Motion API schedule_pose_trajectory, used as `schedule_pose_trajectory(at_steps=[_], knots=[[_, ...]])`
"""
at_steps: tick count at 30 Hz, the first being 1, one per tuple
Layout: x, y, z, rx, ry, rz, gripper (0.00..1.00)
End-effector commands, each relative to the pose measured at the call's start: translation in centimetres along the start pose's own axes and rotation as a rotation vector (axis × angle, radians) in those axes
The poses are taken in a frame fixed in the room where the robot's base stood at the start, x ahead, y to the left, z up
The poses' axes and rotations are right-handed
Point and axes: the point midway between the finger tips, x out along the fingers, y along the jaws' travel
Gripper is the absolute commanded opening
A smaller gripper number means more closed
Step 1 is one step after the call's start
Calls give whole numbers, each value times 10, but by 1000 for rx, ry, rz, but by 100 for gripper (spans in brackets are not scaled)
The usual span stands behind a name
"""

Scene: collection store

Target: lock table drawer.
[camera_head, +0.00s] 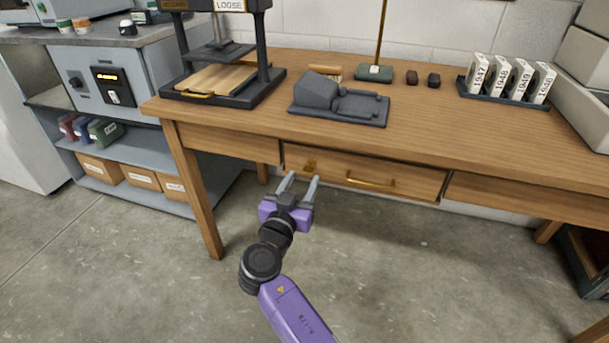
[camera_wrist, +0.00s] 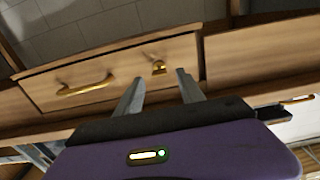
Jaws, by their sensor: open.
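The table drawer (camera_head: 410,180) is a wooden front under the table top, with a brass bar handle (camera_head: 370,180). A small brass lock piece (camera_head: 311,166) sits on its left part. The drawer front looks about level with the panels beside it. In the wrist view the drawer (camera_wrist: 122,75) shows with its handle (camera_wrist: 85,87) on the left and the lock piece (camera_wrist: 158,68) on the right. My gripper (camera_head: 302,180) is open and empty, just in front of and below the lock piece. Its fingers (camera_wrist: 160,85) point towards the drawer, and I cannot tell any contact.
The wooden table (camera_head: 430,120) holds a press (camera_head: 220,80), a dark grey cradle (camera_head: 338,100) and a tray of labelled blocks (camera_head: 508,80). A table leg (camera_head: 195,190) stands left of my gripper. A grey shelf unit (camera_head: 120,150) is further left. The floor in front is clear.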

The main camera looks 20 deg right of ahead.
Motion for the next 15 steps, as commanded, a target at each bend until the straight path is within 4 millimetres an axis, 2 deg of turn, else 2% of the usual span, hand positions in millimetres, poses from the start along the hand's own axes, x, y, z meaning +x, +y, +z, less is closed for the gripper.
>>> schedule_pose_trajectory(at_steps=[1,6,15], knots=[[9,0,1,1,0,2,45],[29,0,1,0,-1,1,45],[37,0,0,-1,-1,-2,45]])
